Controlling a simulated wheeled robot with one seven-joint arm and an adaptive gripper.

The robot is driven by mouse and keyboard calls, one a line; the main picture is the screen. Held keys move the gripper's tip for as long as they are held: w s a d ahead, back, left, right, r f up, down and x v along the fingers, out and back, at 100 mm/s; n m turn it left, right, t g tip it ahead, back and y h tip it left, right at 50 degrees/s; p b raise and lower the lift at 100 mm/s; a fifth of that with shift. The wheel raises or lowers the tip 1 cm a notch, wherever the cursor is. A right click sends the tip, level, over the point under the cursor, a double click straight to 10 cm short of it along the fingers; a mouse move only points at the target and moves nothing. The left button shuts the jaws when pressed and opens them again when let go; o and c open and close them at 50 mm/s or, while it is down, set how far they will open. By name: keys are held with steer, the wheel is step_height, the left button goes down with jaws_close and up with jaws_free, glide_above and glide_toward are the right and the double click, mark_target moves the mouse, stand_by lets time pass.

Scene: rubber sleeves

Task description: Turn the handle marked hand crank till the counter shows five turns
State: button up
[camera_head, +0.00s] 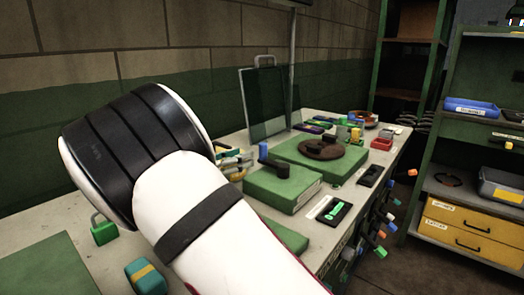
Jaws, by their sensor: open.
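A green box (285,187) on the bench carries a dark crank arm (277,166) with an upright blue knob (263,152). Behind it, a green base (335,168) carries a brown round disc (320,149) with a small blue knob. I can read no label that marks either one as the hand crank. A small black panel with white and green parts (335,211) lies in front of the green box; I cannot tell whether it is the counter, and no number is readable. My white and black arm fills the left foreground. My gripper is not visible.
The bench (110,260) holds a green padlock-shaped object (104,230), a teal and yellow block (145,278) and a standing clear panel (264,103). Coloured knobs (378,236) stick out from its right side.

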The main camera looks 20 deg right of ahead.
mark_target(260, 149)
steer(key=b+x, duration=0.1)
steer(key=x, duration=0.8)
steer(key=shift+d, duration=0.15)
jaws_close()
